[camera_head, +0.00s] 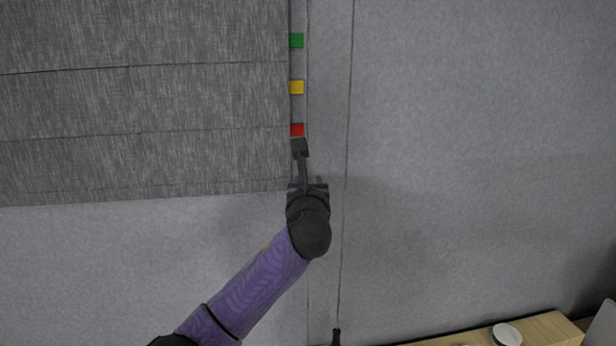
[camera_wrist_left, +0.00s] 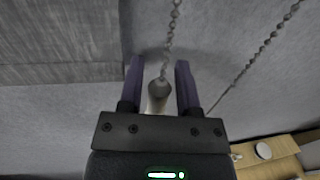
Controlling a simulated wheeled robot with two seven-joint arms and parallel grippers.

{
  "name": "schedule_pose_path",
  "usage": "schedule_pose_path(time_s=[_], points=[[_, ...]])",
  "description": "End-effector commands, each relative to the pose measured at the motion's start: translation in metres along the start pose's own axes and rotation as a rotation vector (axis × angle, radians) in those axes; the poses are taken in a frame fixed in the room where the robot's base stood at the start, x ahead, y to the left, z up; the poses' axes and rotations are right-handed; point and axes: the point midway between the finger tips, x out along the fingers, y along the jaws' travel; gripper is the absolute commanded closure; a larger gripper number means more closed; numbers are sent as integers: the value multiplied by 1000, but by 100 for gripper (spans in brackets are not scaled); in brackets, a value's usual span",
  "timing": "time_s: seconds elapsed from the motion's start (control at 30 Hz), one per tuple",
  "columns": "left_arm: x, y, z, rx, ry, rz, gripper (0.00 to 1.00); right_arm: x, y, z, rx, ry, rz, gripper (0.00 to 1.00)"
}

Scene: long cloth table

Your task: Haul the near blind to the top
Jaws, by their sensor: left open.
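A dark grey fabric blind (camera_head: 140,100) hangs at the upper left in the head view, its lower edge level with my left gripper. It also shows at the upper left of the left wrist view (camera_wrist_left: 60,45). My left gripper (camera_head: 307,181) is beside the blind's lower right corner. In the left wrist view its two purple fingers (camera_wrist_left: 160,68) are open around a beaded chain's pale end knob (camera_wrist_left: 157,95), which appears between them; contact cannot be told. A second beaded chain (camera_head: 346,160) hangs to the right, with a dark end piece (camera_head: 336,337). My right gripper is out of view.
Green (camera_head: 296,41), yellow (camera_head: 296,87) and red (camera_head: 297,130) markers line the wall beside the blind's right edge. A wooden surface (camera_head: 545,330) with a round white-topped object (camera_head: 507,335) is at the lower right. The wall right of the second chain is bare.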

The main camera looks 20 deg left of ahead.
Motion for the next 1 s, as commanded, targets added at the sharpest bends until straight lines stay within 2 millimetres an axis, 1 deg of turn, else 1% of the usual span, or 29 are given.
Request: schedule_pose_path(time_s=[0.1,0.2,0.43,0.47,0.5,0.57,0.6,0.63,0.67,1.0], points=[[9,0,0,-2,2,-1,58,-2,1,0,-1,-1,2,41],[12,0,-1,-2,3,-2,58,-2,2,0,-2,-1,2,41],[13,0,-1,-2,2,-3,58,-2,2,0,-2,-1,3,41],[13,0,-1,-2,2,-3,60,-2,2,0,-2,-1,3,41],[13,0,-1,-2,2,-3,68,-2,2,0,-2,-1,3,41],[13,0,-1,-2,2,-2,81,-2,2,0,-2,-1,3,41],[13,0,-1,-2,2,-2,89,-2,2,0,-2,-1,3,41],[13,0,-1,-2,2,-2,96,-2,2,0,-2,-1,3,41],[13,0,-1,-2,2,-2,100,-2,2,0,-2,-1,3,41],[13,0,-1,-2,2,-2,100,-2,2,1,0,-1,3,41]])
